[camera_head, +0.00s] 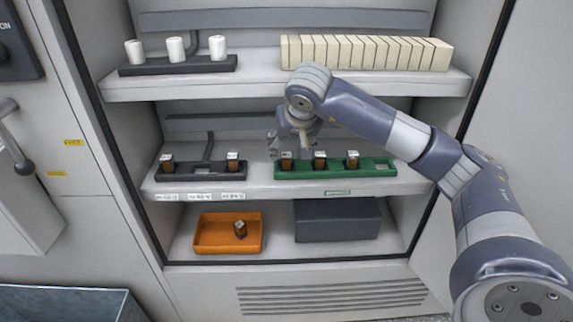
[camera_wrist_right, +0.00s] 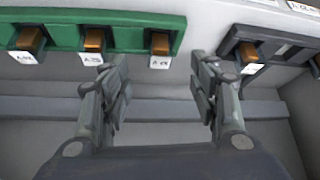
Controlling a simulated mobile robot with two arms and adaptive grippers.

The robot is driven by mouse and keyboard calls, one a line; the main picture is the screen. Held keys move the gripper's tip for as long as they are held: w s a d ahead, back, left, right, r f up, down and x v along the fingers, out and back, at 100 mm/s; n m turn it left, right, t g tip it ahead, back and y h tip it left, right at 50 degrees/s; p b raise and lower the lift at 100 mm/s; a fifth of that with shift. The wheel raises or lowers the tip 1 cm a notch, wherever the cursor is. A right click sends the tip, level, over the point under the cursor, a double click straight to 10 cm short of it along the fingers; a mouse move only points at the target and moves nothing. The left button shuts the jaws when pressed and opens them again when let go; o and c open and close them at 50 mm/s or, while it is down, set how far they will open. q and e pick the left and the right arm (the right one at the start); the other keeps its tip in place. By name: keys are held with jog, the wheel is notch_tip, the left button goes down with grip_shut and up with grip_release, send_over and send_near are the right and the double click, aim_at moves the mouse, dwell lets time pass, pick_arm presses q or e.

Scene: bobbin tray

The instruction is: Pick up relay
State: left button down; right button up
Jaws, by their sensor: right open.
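Several small brown relays with white tops stand on the middle shelf. Three are in the green tray (camera_head: 335,172): a left one (camera_head: 287,162), a middle one (camera_head: 320,161) and a right one (camera_head: 352,160). Two more stand in the dark tray (camera_head: 203,177), at its left (camera_head: 167,162) and right (camera_head: 233,162). Another relay (camera_head: 240,230) lies in the orange bin. My right gripper (camera_head: 287,145) is open and empty at the green tray's left end. In the right wrist view, its fingertips (camera_wrist_right: 160,72) flank the green tray's end relay (camera_wrist_right: 160,48), apparently without touching it.
White cylinders (camera_head: 175,49) and a row of cream blocks (camera_head: 365,52) stand on the upper shelf. The orange bin (camera_head: 210,247) and a dark grey box (camera_head: 337,222) sit on the bottom shelf. Cabinet side walls bound the shelves.

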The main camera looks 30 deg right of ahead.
aim_at(286, 156)
jog(key=x, duration=0.5)
jog(key=shift+a+f, duration=0.1)
jog(key=shift+w+f, duration=0.1)
jog(key=shift+f, duration=0.1)
jog(key=c, duration=1.1)
pick_arm(q)
jog(key=shift+w+r, duration=0.3)
jog(key=shift+r, duration=0.35)
pick_arm(e)
jog(key=shift+c, duration=0.7)
